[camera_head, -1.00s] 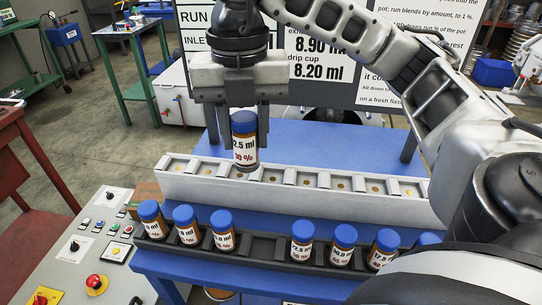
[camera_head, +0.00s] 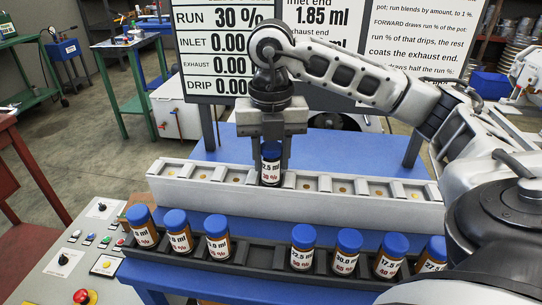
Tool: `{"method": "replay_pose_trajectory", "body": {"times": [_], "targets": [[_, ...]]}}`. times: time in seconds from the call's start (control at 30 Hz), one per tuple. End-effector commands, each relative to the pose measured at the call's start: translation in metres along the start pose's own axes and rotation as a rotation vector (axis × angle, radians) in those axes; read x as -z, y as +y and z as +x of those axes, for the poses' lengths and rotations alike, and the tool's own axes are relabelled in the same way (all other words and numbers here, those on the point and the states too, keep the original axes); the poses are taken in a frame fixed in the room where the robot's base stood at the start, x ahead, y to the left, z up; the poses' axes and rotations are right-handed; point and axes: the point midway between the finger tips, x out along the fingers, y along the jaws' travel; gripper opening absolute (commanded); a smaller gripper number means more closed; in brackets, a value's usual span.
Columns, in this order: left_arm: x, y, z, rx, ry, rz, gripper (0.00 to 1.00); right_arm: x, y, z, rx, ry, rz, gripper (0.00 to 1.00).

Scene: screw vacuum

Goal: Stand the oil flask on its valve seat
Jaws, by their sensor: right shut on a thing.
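My right gripper (camera_head: 271,160) points down and is shut on an oil flask (camera_head: 270,172), an amber bottle with a blue cap and a white label that reads about "2.5 ml". The flask is upright at a compartment of the white valve-seat rail (camera_head: 300,204). Its bottom is level with the seats, but I cannot tell whether it touches. The fingers cover the sides of its cap. Seats on both sides of it are empty, such as the one to the right (camera_head: 305,183). My left gripper is out of view.
A dark rack (camera_head: 262,258) in front holds several blue-capped flasks, such as one at its left end (camera_head: 142,226), with an empty gap in its middle. A control panel (camera_head: 75,255) stands at left. Display boards (camera_head: 229,45) stand behind the blue table (camera_head: 345,150).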

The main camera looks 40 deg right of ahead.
Motion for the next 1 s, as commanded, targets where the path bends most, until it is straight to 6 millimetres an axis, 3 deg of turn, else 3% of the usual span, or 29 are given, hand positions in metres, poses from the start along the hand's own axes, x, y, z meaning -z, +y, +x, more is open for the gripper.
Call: {"method": "replay_pose_trajectory", "body": {"times": [0.27,0.3,0.37,0.4,0.77,0.87,1.0], "targets": [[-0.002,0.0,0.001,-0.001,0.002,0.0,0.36,0.0,0.0,0.003,-0.001,0.0,0.0,0.1],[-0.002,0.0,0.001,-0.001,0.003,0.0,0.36,0.0,0.0,0.004,-0.001,0.0,0.0,0.36],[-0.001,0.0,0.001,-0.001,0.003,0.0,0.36,0.0,0.0,0.003,-0.001,0.0,0.0,0.53],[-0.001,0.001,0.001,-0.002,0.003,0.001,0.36,0.0,0.0,0.003,-0.001,0.0,-0.001,0.55],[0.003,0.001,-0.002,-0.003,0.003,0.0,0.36,0.0,0.001,-0.006,-0.002,-0.001,0.0,0.55],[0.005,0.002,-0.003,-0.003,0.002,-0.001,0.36,0.0,0.002,-0.02,-0.004,-0.002,-0.001,0.55],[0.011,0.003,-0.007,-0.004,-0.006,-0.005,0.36,-0.001,0.001,-0.055,-0.005,-0.003,-0.001,0.55]]}}
